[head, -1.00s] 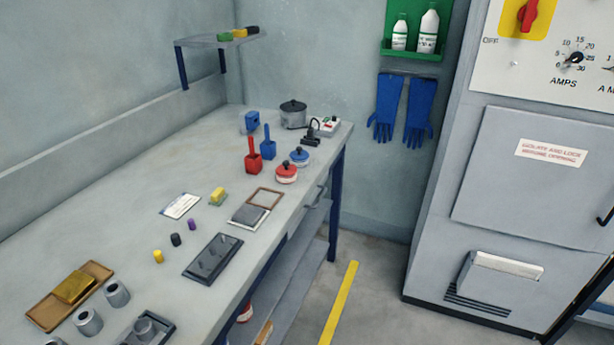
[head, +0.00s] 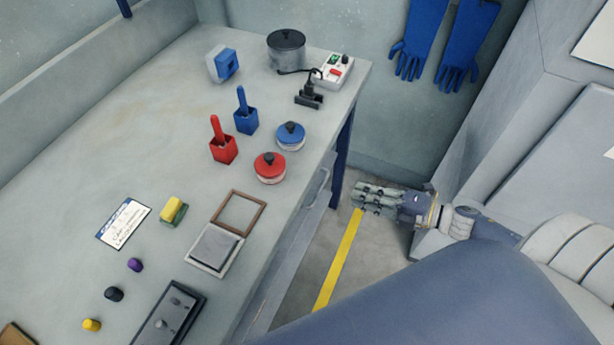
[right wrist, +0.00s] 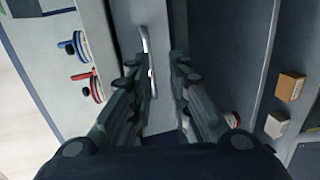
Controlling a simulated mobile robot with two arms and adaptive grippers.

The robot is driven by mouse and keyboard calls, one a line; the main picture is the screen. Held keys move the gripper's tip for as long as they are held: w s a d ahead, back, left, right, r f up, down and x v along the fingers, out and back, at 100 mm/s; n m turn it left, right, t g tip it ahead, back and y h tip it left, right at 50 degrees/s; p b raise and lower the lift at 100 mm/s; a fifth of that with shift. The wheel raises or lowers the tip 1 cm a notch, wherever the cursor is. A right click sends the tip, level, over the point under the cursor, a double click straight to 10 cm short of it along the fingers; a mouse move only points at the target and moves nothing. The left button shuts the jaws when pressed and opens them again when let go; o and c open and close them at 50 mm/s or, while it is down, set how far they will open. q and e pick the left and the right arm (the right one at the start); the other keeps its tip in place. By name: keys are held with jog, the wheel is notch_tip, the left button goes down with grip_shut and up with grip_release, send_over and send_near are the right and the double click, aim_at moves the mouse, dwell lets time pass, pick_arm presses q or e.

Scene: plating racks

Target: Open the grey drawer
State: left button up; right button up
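The grey drawer (head: 300,215) is under the bench top on its right side, and its front looks flush with the bench. Its metal handle (head: 319,187) shows at the bench edge. In the right wrist view the handle (right wrist: 146,48) is upright in the picture on the drawer front (right wrist: 157,115), beyond and partly behind the fingers. My right gripper (head: 358,197) is in the aisle to the right of the handle, apart from it in the head view. In the right wrist view its two fingers (right wrist: 155,72) are spread with nothing held. My left gripper is not in view.
The bench top (head: 100,190) carries a red lidded pot (head: 270,168), a blue lidded pot (head: 290,136), and a wooden frame (head: 239,212) near its edge. A grey cabinet (head: 510,120) stands to the right. Boxes (right wrist: 290,86) lie on the lower shelf.

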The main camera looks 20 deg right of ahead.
aim_at(322, 185)
jog(key=shift+n+y, duration=0.4)
jog(key=shift+n, duration=0.1)
jog(key=x, duration=0.3)
jog(key=r+p+x, duration=0.1)
jog(key=x, duration=0.3)
jog(key=a+x, duration=0.1)
jog(key=x, duration=0.3)
jog(key=shift+s+r, duration=0.2)
jog(key=shift+s, duration=0.1)
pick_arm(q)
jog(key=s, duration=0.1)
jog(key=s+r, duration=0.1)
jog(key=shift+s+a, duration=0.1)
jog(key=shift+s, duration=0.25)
pick_arm(e)
grip_shut()
